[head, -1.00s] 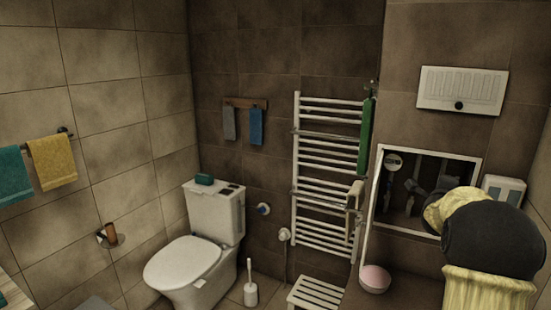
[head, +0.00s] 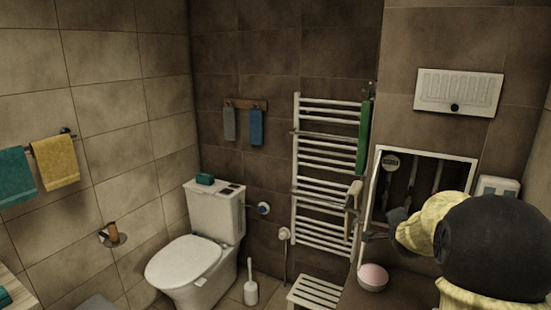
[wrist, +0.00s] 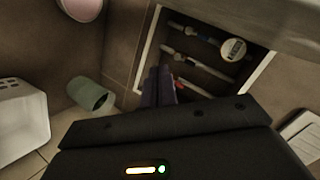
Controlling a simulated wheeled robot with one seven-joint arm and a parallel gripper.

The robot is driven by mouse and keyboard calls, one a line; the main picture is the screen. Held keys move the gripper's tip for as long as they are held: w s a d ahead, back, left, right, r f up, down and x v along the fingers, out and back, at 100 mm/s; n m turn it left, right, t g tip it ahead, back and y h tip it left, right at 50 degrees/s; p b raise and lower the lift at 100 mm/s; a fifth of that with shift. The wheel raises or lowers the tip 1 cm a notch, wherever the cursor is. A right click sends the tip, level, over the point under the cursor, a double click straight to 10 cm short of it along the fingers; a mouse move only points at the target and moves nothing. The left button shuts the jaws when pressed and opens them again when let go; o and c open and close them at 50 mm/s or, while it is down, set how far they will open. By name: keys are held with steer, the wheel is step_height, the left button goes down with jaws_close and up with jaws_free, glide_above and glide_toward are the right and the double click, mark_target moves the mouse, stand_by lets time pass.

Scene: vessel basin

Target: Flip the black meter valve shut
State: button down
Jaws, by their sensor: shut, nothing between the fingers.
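The meter recess (head: 470,157) is an open, white-framed box in the wall at the right of the head view. Upright pipes stand inside it, and a round white-faced meter (head: 391,163) sits at its upper left. The meter also shows in the wrist view (wrist: 233,49), on one of the pipes. I cannot clearly make out the black valve; a small dark part (wrist: 213,42) sits beside the meter. My gripper (head: 372,236) is shut and empty, at the recess's lower left edge. Its fingers show in the wrist view (wrist: 158,75), near the frame edge. A small red part (wrist: 180,85) shows beside them.
A pink bowl (head: 373,278) sits just below my gripper. A white towel radiator (head: 297,170) stands left of the recess, with a green towel (head: 364,135). A white box (head: 498,187) is right of the recess. A white slatted stool (head: 316,293) stands below.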

steer(key=s+a+f+n+g+y, duration=0.1)
steer(key=s+a+f+n+g, duration=0.2)
steer(key=s, duration=0.6)
steer(key=s+a+f+n+g+y+p, duration=0.1)
steer(key=s+a+f+n+g, duration=0.2)
steer(key=s+a+n, duration=0.4)
steer(key=s+a+f+n+g+y, duration=0.2)
steer(key=s+a+f+n, duration=0.3)
steer(key=s, duration=0.7)
steer(key=a+n+g, duration=0.1)
steer(key=a, duration=0.1)
steer(key=shift+s+a+f+p, duration=0.3)
steer(key=shift+a, duration=0.1)
